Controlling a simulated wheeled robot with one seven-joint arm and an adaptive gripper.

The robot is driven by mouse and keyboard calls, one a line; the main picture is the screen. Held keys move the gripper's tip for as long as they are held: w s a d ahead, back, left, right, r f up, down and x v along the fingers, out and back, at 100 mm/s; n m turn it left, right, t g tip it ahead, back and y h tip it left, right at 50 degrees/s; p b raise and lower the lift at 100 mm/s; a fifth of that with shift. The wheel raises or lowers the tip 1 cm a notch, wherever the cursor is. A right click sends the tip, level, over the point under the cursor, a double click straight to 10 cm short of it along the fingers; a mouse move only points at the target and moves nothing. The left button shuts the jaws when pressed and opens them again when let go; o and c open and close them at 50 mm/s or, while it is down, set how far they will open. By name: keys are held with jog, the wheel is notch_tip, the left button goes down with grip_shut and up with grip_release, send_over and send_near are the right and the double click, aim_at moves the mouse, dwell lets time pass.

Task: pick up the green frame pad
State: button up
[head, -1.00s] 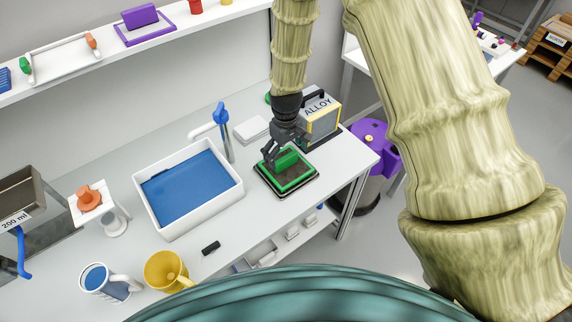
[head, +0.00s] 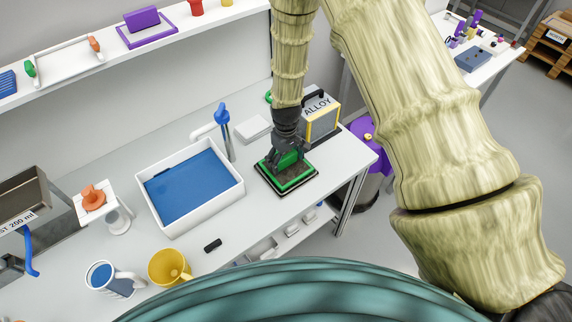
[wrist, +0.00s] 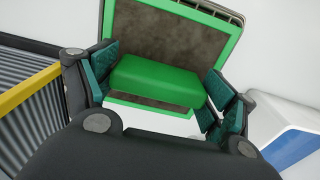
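The green frame pad (head: 299,181) lies flat on the worktop. It is a dark-edged square with a green border and a brown-grey face, and a green block (wrist: 158,82) stands up from it. My gripper (head: 287,158) points down over the block. In the wrist view my gripper (wrist: 160,85) has one finger beside each end of the block. The fingers stand wide apart; firm contact with the block does not show. The pad (wrist: 232,55) fills the top of that view. In the head view my gripper hides part of the block.
A white tray with a blue inside (head: 195,187) stands left of the pad. A blue-topped tap (head: 223,125) is behind it, and the ALLOY box (head: 318,115) is behind the pad. A yellow mug (head: 168,267) stands at the front. The worktop's right edge is near.

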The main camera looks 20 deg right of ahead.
jog(key=c, duration=0.4)
jog(key=shift+r, duration=0.1)
